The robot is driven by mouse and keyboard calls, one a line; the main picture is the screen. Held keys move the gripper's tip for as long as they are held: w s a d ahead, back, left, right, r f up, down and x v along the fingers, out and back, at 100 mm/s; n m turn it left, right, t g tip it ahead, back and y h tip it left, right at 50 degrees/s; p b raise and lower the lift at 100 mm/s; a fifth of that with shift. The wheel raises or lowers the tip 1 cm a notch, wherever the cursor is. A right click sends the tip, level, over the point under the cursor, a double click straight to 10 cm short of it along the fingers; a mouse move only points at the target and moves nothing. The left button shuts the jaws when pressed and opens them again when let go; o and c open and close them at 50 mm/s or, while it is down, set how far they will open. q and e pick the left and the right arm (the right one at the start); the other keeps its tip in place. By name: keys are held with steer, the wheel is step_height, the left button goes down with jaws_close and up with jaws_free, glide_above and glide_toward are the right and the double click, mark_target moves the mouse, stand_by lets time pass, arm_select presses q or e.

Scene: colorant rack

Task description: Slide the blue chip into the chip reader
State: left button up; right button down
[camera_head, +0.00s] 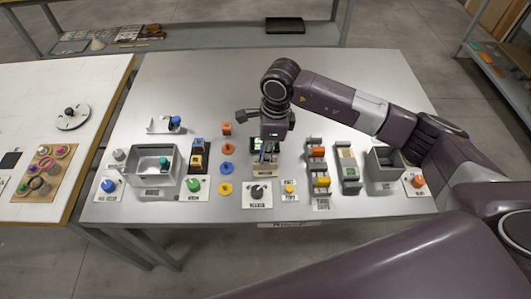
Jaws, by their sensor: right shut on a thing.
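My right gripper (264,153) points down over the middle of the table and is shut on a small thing. My left gripper is not in view.
A grey bin (146,177) stands left and another bin (381,174) right. Between them are coloured blocks and discs, a black knob (258,191), a yellow button (289,187) and a rack of coloured pieces (318,168). The table (205,88) is clear at the back.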

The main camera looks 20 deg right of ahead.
steer(key=shift+r, duration=0.1)
steer(key=shift+r+p, duration=0.6)
steer(key=shift+r, duration=0.55)
steer(key=shift+a+b, duration=0.15)
steer(key=shift+b, duration=0.2)
steer(key=shift+f+b, duration=1.3)
steer(key=shift+f, duration=0.05)
steer(key=shift+r, duration=0.15)
stand_by(0.3)
steer(key=shift+r+p, duration=0.65)
steer(key=shift+r, duration=0.45)
